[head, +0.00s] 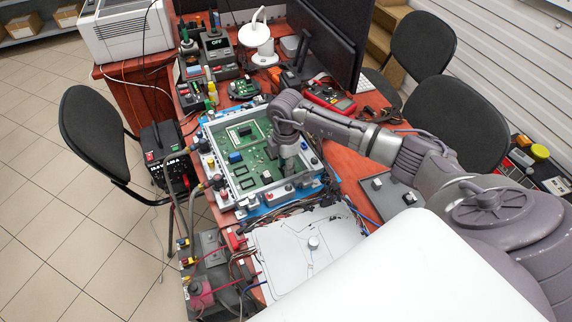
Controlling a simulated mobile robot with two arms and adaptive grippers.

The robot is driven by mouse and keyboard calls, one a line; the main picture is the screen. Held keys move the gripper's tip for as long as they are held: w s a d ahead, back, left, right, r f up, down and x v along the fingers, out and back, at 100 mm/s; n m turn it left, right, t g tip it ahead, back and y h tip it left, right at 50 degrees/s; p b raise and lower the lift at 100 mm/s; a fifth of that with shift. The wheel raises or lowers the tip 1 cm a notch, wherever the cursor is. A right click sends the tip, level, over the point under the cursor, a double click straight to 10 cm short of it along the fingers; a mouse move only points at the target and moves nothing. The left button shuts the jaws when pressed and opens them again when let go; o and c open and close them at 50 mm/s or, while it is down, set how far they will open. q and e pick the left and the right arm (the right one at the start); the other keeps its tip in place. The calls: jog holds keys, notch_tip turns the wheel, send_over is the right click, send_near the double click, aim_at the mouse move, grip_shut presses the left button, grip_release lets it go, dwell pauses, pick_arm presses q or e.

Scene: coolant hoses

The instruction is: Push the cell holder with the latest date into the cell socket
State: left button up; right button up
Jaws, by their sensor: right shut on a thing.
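A large green circuit board (245,167) lies in a pale frame (221,192) on the table. My right gripper (289,172) comes in from the right and points down over the right part of the board. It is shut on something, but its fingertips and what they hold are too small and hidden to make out. I cannot tell which part is a cell holder or the cell socket, and no date is readable. My left gripper is not in view.
A red multimeter (330,97), a white lamp (258,40) and monitors (325,45) stand behind the board. A white panel (300,250) and cables lie in front. A grey box with knobs (388,196) is at right. Chairs (100,140) stand around the table.

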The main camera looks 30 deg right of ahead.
jog(key=o, duration=0.9)
jog(key=shift+s+f, duration=0.15)
jog(key=shift+f, duration=0.05)
jog(key=shift+c, duration=0.2)
jog(key=shift+f, duration=0.1)
jog(key=shift+o, duration=0.7)
jog(key=shift+r+p, duration=1.25)
jog(key=shift+r, duration=0.35)
jog(key=shift+r+p, duration=1.85)
jog(key=shift+r, duration=0.35)
jog(key=shift+f, duration=0.1)
